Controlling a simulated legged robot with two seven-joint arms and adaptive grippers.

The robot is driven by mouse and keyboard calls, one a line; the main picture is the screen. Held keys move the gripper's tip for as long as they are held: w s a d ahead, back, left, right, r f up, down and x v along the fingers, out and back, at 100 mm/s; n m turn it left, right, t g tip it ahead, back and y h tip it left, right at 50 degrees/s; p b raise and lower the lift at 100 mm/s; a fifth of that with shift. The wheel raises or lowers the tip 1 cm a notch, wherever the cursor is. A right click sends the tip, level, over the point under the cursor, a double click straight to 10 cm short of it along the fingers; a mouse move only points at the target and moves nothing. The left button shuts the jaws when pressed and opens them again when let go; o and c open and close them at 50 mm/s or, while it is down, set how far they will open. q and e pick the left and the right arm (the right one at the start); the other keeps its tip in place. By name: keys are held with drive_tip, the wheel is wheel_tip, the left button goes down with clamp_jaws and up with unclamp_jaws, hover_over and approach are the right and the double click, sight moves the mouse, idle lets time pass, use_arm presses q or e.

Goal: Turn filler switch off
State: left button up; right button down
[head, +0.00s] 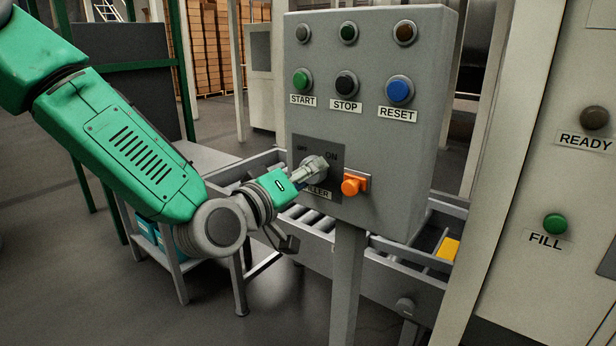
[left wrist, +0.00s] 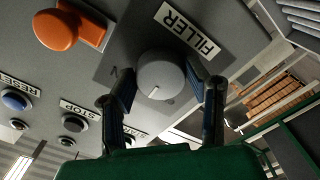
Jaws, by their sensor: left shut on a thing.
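The filler switch is a round grey knob (head: 318,163) on a dark plate (head: 327,192) low on the grey control box. OFF and ON are printed above it, and a partly covered FILLER label is below it. My left gripper (head: 302,174) comes from the left and is shut on the knob. In the left wrist view, one finger is on each side of the knob (left wrist: 160,72). Its white mark points down and slightly left in that view. I cannot tell which word it points at. My right gripper is not in view.
An orange knob (head: 352,186) sits just right of the filler plate. START (head: 302,80), STOP (head: 346,83) and RESET (head: 399,92) buttons are above. A roller conveyor (head: 316,221) runs behind the box. A cabinet with a green FILL button (head: 555,224) stands at right.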

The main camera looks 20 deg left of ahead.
use_arm(q)
drive_tip(key=shift+a+n+b, duration=0.1)
drive_tip(key=shift+n+b, duration=0.85)
drive_tip(key=shift+n, duration=3.25)
drive_tip(key=o, duration=1.1)
drive_tip(key=shift+w, duration=0.1)
drive_tip(key=shift+o, duration=0.2)
drive_tip(key=shift+w, duration=0.1)
